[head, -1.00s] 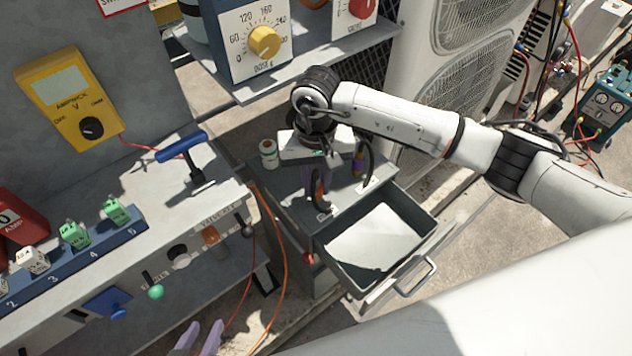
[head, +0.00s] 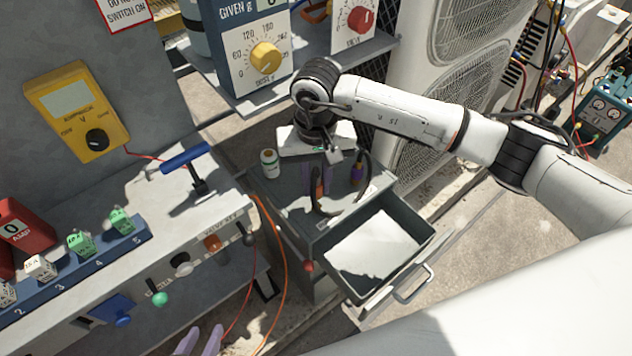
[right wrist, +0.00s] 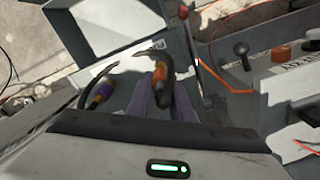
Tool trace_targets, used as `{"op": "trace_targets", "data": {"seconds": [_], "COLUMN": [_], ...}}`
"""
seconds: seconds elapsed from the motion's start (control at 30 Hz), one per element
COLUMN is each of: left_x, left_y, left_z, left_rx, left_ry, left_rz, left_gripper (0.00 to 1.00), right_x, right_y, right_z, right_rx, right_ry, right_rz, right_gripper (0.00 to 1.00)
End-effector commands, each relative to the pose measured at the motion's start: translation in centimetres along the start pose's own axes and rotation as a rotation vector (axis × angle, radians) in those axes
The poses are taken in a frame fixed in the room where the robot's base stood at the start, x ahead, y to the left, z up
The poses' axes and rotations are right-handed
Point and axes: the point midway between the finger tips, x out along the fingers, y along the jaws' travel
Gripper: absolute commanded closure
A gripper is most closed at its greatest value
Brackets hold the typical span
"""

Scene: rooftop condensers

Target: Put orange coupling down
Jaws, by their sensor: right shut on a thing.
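The orange coupling (head: 320,188), on a black curved hose, is between the purple fingertips of my right gripper (head: 318,178). In the right wrist view the orange coupling (right wrist: 160,72) also sits between those fingertips (right wrist: 172,100), with the dark hose bending over it. The gripper is shut on it, just over the grey cabinet top (head: 290,195). I cannot tell whether the coupling touches the top. A purple coupling (head: 357,173) on a black hose stands to the right of the gripper. My left gripper (head: 200,342) is at the bottom edge, its fingertips apart and empty.
An open drawer (head: 425,240) with a white sheet juts from the cabinet front. A small white-and-green canister (head: 269,163) stands on the cabinet top's left. The bench (head: 215,200) with a blue T-handle (head: 185,158) is at left. An orange cable (head: 278,240) hangs between bench and cabinet.

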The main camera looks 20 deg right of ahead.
Motion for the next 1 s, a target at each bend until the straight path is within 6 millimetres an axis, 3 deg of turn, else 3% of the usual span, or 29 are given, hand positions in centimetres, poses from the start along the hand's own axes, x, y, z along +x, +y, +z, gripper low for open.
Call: {"op": "trace_targets", "data": {"seconds": [0.47, 0.63, 0.8, 1.0], "left_x": [-0.1, -0.1, 0.0, 0.2], "left_y": [0.0, -0.1, -0.2, -0.6], "left_z": [-0.3, -0.3, -0.1, 0.3], "left_rx": [0.001, -0.001, -0.005, -0.008], "left_ry": [0.002, 0.005, 0.007, 0.004], "left_rz": [0.0, -0.001, -0.004, -0.01], "left_gripper": [0.69, 0.69, 0.69, 0.69], "right_x": [-1.1, -5.5, -10.6, -13.5], "right_y": [0.2, 2.2, 5.3, 7.8], "right_z": [0.0, 1.2, 5.0, 8.7], "right_rx": [-0.003, -0.042, -0.112, -0.168], "right_ry": [0.005, 0.02, 0.019, 0.006], "right_rz": [-0.003, -0.022, -0.022, -0.004], "right_gripper": [1.0, 1.0, 1.0, 1.0]}}
